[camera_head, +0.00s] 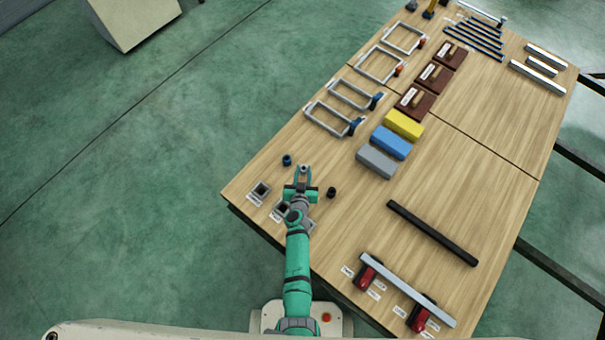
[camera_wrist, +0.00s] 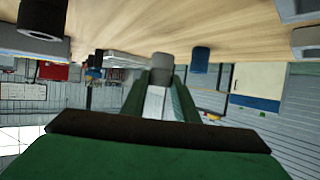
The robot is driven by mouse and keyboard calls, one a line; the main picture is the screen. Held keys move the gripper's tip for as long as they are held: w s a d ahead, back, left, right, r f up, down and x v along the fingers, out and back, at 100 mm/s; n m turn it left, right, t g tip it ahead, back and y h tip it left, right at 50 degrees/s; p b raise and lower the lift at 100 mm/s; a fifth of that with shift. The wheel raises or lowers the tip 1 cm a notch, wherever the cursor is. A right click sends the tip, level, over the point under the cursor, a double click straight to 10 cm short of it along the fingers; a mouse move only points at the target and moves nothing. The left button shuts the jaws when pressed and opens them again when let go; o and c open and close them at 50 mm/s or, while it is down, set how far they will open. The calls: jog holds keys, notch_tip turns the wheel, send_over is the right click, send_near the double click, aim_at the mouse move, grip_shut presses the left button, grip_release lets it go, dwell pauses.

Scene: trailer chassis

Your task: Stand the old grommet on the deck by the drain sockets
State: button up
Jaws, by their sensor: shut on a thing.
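My gripper (camera_head: 304,174) is shut on a small grey grommet (camera_head: 304,168) over the near-left part of the wooden deck (camera_head: 350,218). In the wrist view the grey grommet (camera_wrist: 163,62) sits between the two green fingertips (camera_wrist: 161,80); whether it touches the deck I cannot tell. A blue grommet (camera_head: 287,160) stands to its left and a black one (camera_head: 331,192) to its right, both apart from it. No label marks which grommet is old.
Blue, yellow and grey blocks (camera_head: 391,142) lie beyond to the right, with metal frames (camera_head: 352,94) behind. A black bar (camera_head: 432,233) and a metal rail (camera_head: 408,289) on red supports lie to the right. Bare deck lies between the grommets and the frames.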

aim_at(303, 175)
jog(key=shift+w+a+f, duration=0.15)
jog(key=shift+w+a, duration=0.15)
jog(key=shift+w, duration=0.05)
jog(key=shift+d+f, duration=0.15)
jog(key=shift+f, duration=1.35)
jog(key=shift+f, duration=0.1)
jog(key=o, duration=1.1)
jog(key=shift+c, duration=0.2)
jog(key=shift+s+d, duration=0.1)
jog(key=shift+s, duration=0.1)
